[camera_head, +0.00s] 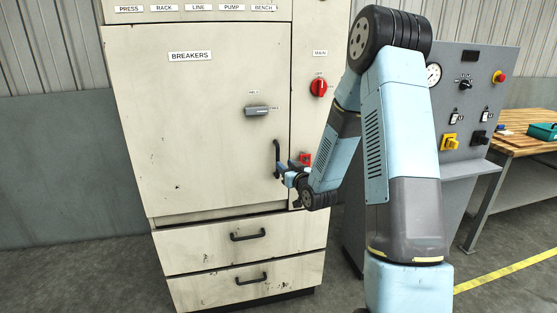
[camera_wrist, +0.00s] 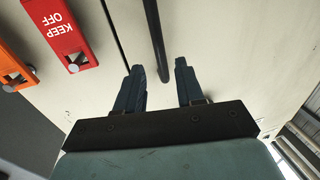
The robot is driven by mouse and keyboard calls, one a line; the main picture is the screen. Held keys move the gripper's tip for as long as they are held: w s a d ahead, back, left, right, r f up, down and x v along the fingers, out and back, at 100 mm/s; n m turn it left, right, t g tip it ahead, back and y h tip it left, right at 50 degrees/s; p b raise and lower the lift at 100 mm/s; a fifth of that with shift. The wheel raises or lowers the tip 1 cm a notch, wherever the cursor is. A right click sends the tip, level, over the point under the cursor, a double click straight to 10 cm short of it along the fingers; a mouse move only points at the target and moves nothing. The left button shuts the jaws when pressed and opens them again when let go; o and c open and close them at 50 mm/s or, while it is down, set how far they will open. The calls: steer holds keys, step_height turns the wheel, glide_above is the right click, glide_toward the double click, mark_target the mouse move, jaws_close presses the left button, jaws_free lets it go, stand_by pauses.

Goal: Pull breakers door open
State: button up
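The breakers door (camera_head: 200,130) is a large cream panel labelled BREAKERS on the cabinet, and it looks shut. Its black vertical handle (camera_head: 277,158) is near the right edge of the door. A grey latch (camera_head: 257,111) with small labels sits higher on the door. My gripper (camera_head: 285,171) is at the lower part of the handle. In the wrist view my gripper (camera_wrist: 159,78) has its two fingers apart. The dark handle bar (camera_wrist: 157,45) runs between the finger lines, its end close to the fingertips. I see no finger touching it.
A red KEEP OFF tag (camera_wrist: 62,33) and an orange tag (camera_wrist: 15,68) lie beside the door seam. A red main switch (camera_head: 318,87) is right of the door. Two drawers (camera_head: 240,245) are below. A grey control panel (camera_head: 470,110) and wooden table (camera_head: 530,143) stand at right.

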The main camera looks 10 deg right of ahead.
glide_above(278, 175)
steer(key=shift+w, duration=0.45)
steer(key=shift+c, duration=0.3)
jaws_close()
steer(key=shift+d, duration=0.15)
